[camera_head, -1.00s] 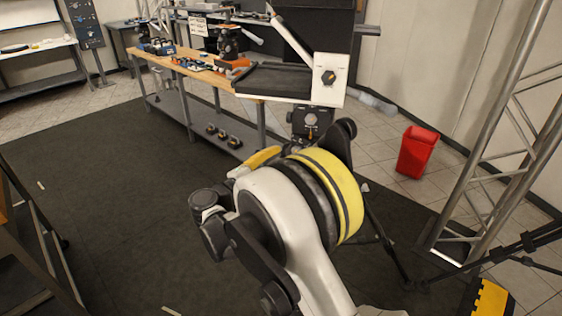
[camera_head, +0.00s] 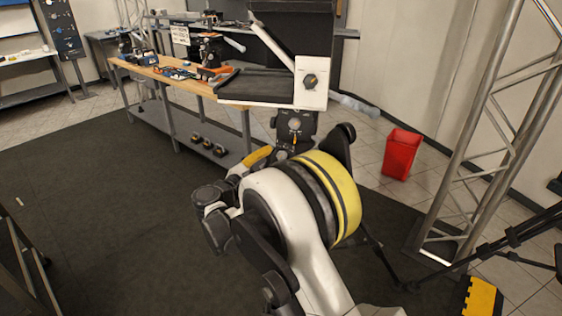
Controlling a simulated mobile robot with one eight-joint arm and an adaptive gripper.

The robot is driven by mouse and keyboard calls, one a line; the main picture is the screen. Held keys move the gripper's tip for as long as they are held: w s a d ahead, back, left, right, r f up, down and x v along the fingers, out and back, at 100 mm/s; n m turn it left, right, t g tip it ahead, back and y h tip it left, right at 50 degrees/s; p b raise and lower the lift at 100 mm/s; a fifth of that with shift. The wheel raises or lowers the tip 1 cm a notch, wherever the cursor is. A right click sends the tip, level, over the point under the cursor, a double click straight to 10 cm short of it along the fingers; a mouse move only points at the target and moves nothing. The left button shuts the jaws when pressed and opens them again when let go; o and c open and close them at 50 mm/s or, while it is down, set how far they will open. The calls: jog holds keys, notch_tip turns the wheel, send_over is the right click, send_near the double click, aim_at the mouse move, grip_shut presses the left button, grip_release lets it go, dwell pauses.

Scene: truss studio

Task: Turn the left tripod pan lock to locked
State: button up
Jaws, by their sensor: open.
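A tripod stands in the middle, partly hidden behind my arm. Its dark head (camera_head: 294,128) carries a small round knob and a yellow mark. Above it sits a dark tray-like rig with a white side panel (camera_head: 311,92). This panel bears a dark round dial (camera_head: 310,81) with a yellowish pointer. I cannot tell which of these knobs is the pan lock, or its setting. My white arm with a yellow and black ring fills the lower middle. My gripper's fingertips do not show. A tripod leg (camera_head: 384,262) shows right of my arm.
A wooden workbench (camera_head: 150,70) with tools stands behind at the left. A red bin (camera_head: 401,155) stands to the right, near a metal truss (camera_head: 470,170). Dark tripod legs (camera_head: 510,238) and a yellow-black block (camera_head: 482,298) lie at lower right. Dark floor at left is clear.

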jog(key=shift+b+x, duration=0.3)
jog(key=shift+x, duration=1)
grip_shut()
jog(key=shift+m, duration=0.8)
grip_release()
